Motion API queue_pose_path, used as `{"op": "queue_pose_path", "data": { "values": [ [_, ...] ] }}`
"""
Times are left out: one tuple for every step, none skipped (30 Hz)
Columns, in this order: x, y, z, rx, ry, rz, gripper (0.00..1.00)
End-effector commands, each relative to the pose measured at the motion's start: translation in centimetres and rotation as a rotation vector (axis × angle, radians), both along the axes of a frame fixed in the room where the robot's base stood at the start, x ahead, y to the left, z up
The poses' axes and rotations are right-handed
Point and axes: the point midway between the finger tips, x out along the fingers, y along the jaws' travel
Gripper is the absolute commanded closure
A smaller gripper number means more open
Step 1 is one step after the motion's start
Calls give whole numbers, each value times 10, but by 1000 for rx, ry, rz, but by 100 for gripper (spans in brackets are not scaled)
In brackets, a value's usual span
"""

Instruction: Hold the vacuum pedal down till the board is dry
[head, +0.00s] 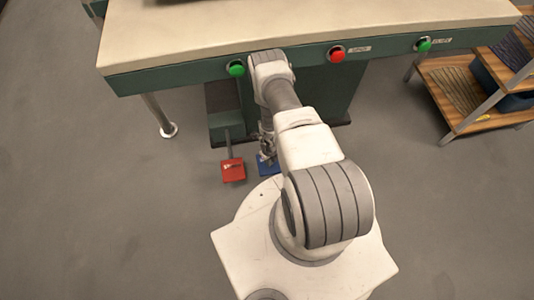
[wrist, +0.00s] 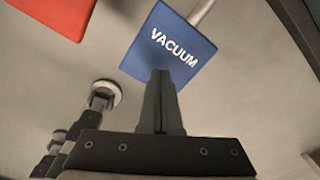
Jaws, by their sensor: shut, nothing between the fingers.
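The blue vacuum pedal (wrist: 184,30), lettered VACUUM, shows at the top of the wrist view. In the head view the blue pedal (head: 265,170) is low under the table front, partly hidden by my arm. My gripper (wrist: 160,75) is shut and empty, its fingertips overlapping the pedal's lower edge in the wrist view. I cannot tell whether they touch it or whether it is pressed down. In the head view my gripper (head: 268,157) is just at the blue pedal. The board (head: 300,30) is the pale padded top of the table; its dryness cannot be seen.
A red pedal (head: 232,169) is close by on the left. The table front carries green buttons (head: 236,68) (head: 423,45) and a red button (head: 337,54). A wooden shelf (head: 460,95) with a blue bin stands at the right. The floor at left is clear.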

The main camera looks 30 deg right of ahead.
Motion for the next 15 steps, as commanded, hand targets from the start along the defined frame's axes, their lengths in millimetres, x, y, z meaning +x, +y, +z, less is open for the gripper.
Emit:
{"op": "queue_pose_path", "data": {
  "values": [
    [0,0,0,0,0,0,100],
    [0,0,0,0,0,0,100],
    [0,0,-1,0,0,0,100],
    [0,0,-3,0,0,0,100],
    [0,0,-4,0,0,0,100],
    [0,0,-7,0,0,0,100],
    [0,0,-10,0,0,0,100],
    [0,0,-12,0,0,0,100],
    [0,0,-14,0,0,1,100],
    [0,0,-16,0,0,1,100],
    [0,0,-18,0,0,1,100],
    [0,0,-20,0,0,1,100],
    [0,0,-22,0,0,1,100],
    [0,0,-24,0,0,1,100],
    [0,0,-26,0,0,1,100]
  ]
}}
